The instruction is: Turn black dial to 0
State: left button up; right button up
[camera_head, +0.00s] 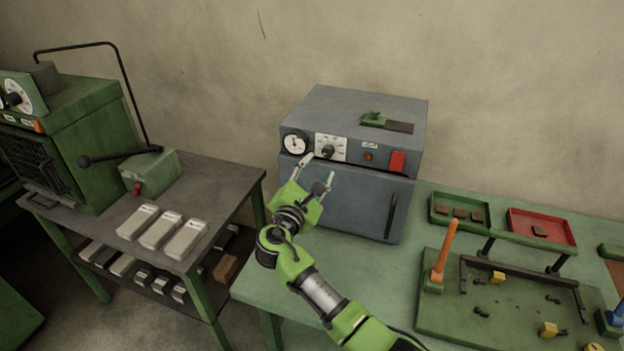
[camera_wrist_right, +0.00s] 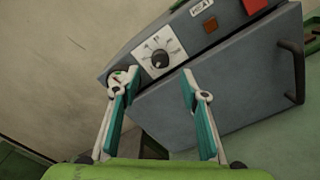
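The black dial (camera_head: 327,151) sits on a white scale plate on the front panel of a grey oven-like box (camera_head: 350,195). In the right wrist view the dial (camera_wrist_right: 160,58) shows between and beyond my fingertips, with marks around it. I cannot read its setting surely. My right gripper (camera_head: 318,171) is in front of the box, just below the dial. In the right wrist view its two fingers (camera_wrist_right: 154,78) are spread apart with nothing between them, and I see no contact with the dial. My left gripper is not in view.
A round gauge (camera_head: 295,143) is left of the dial; an orange-red lamp (camera_head: 368,156) and red switch (camera_head: 398,161) are right. The box door has a dark handle (camera_head: 391,215). A green board (camera_head: 515,310) with an orange rod stands right on the table.

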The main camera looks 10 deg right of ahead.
jog(key=v, duration=0.4)
jog(key=shift+s+a, duration=0.1)
jog(key=shift+s, duration=0.1)
